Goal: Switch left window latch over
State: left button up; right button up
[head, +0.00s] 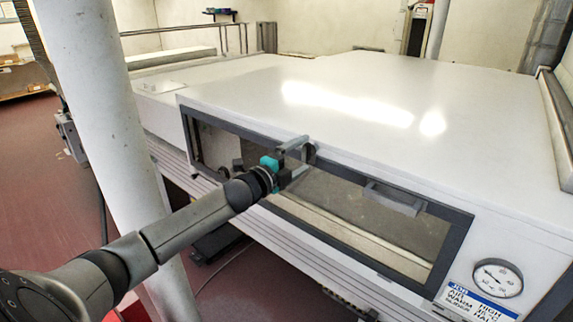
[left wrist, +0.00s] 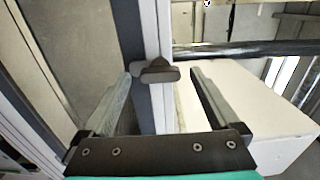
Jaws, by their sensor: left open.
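The tunnel window (head: 345,190) has a dark frame and lies in the front wall of the white machine. My left gripper (head: 300,158) is at the upper edge of this window, with its jaws open. In the left wrist view a small grey latch (left wrist: 158,71) sits on the pale strip beside the dark frame. It lies between and just beyond the open fingertips (left wrist: 162,74), and no grip on it shows. In the head view the fingers cover the latch area, so I cannot make out its position there. My right gripper is not in view.
A grey handle (head: 394,197) sits on the window's right part. A round gauge (head: 497,278) and a blue-and-white label (head: 478,304) are at lower right. A thick white pillar (head: 100,110) stands left of the machine, near my left arm. The white top (head: 250,85) is clear.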

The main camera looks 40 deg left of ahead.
pick_arm(q)
jog(key=s+a+b, duration=0.1)
jog(key=s, duration=1.4)
jog(key=shift+a, duration=0.1)
dwell(0.6)
jog(key=s+a+f+n+g+y+b, duration=0.1)
jog(key=s+a+f+n+g+b, duration=0.2)
jog(key=f, duration=1.1)
jog(key=s+a+f+n+g+y+b, duration=0.15)
jog(key=s+f+n, duration=0.25)
jog(key=f, duration=0.9)
jog(key=s+a+f+n+g+y+b, duration=0.1)
jog(key=s+f+n+g+y+b, duration=0.2)
jog(key=f, duration=1.1)
jog(key=s+d+f+n+g+h+b, duration=0.1)
jog(key=s+d+f+n+g+b, duration=0.1)
jog(key=s+d+f, duration=0.45)
jog(key=s+d+f+n+g+h+b, duration=0.1)
jog(key=s+d+f+g+b, duration=0.2)
jog(key=s+f, duration=0.65)
jog(key=s+d+f+n+g+h+b, duration=0.15)
jog(key=s+d+f, duration=0.35)
jog(key=f, duration=0.6)
jog(key=s+d+f+n+g+b, duration=0.2)
jog(key=s+d+f+g+b, duration=0.1)
jog(key=s+d+f, duration=0.3)
jog(key=s+d, duration=0.2)
jog(key=d, duration=0.2)
jog(key=shift+s+h, duration=0.35)
jog(key=shift+h, duration=0.05)
